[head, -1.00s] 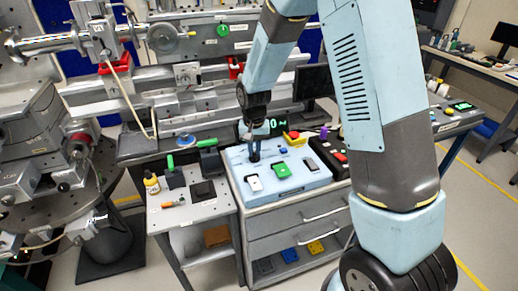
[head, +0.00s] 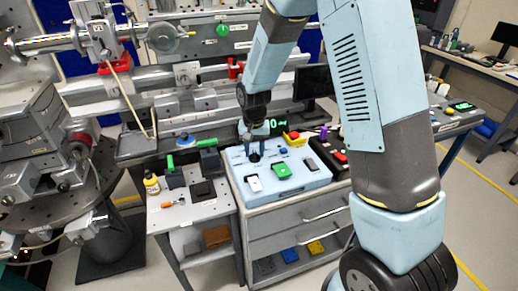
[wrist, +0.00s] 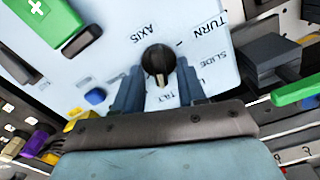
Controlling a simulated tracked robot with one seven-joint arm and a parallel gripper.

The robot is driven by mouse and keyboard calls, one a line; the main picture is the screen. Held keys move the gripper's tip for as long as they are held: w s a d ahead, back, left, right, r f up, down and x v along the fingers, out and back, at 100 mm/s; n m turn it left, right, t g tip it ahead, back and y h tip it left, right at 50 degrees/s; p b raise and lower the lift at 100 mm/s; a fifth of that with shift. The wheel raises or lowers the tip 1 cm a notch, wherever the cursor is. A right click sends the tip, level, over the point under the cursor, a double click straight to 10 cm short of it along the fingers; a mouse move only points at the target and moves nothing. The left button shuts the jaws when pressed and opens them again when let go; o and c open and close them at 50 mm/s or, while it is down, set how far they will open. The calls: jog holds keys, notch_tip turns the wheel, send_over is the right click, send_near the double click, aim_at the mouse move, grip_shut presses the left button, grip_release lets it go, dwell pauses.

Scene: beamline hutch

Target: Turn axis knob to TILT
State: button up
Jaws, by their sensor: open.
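The axis knob (wrist: 158,60) is black and round and stands on the light-blue panel (wrist: 95,60) among the printed labels AXIS, TURN, SLIDE and TILT. My gripper (wrist: 158,85) is open in the wrist view, with one finger on each side of the knob and gaps between. TILT is printed between the fingers. I cannot tell for sure which label the knob points to. In the head view my gripper (head: 255,138) points down over the knob (head: 254,157), which shows small and dark below the fingertips.
The panel also bears a green block (head: 281,171), a white switch (head: 254,184), a dark switch (head: 311,165) and a small blue button (head: 283,150). A yellow-and-red button box (head: 294,138) stands behind.

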aim_at(255, 152)
notch_tip(255, 152, up, 14)
jog(key=shift+f, duration=0.15)
dwell(0.4)
jog(key=s+d+r+t, duration=0.3)
jog(key=s+d+r, duration=0.8)
jog(key=d+r, duration=0.2)
jog(key=s+d+r+t, duration=0.1)
jog(key=s+d, duration=0.2)
jog(key=s, duration=0.4)
jog(key=s+d+r+t, duration=0.1)
jog(key=s+d, duration=0.3)
jog(key=s, duration=0.4)
jog(key=shift+r+n+t, duration=0.3)
jog(key=shift+r+n, duration=0.1)
jog(key=shift+r, duration=0.4)
